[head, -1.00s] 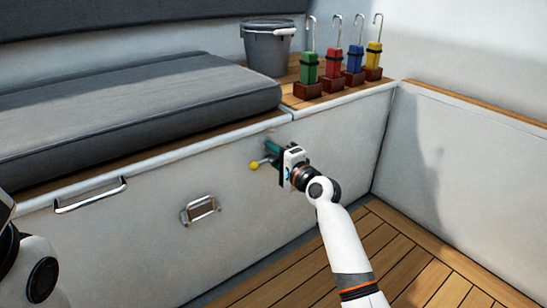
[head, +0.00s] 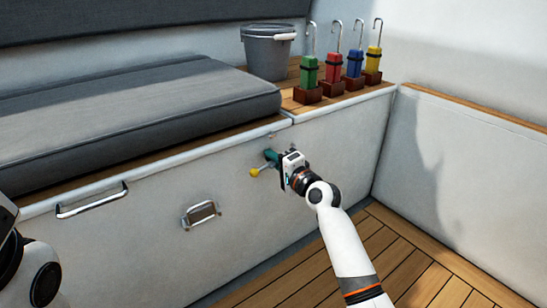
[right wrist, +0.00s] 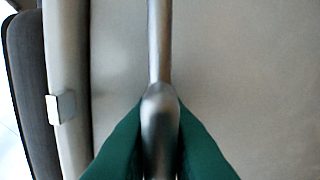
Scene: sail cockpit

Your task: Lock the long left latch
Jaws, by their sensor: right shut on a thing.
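The latch is a metal lever with a yellow knob (head: 254,172) on the pale locker front, below the seam at the right end of the grey cushion. My right gripper (head: 270,158) is at this lever, its green fingers beside the knob. In the right wrist view the metal lever (right wrist: 160,100) runs upright between the green fingers (right wrist: 160,140), which are shut on its thicker part. The lever's mounting is hidden by the gripper. My left arm shows only partly at the left edge of the head view; its gripper is out of view.
A small metal piece (head: 272,135) sits near the locker's top edge above the lever. A bar handle (head: 92,200) and a recessed metal pull (head: 200,214) are to the left. A grey bucket (head: 267,55) and several coloured hooked blocks stand on the ledge above. The wooden floor is clear.

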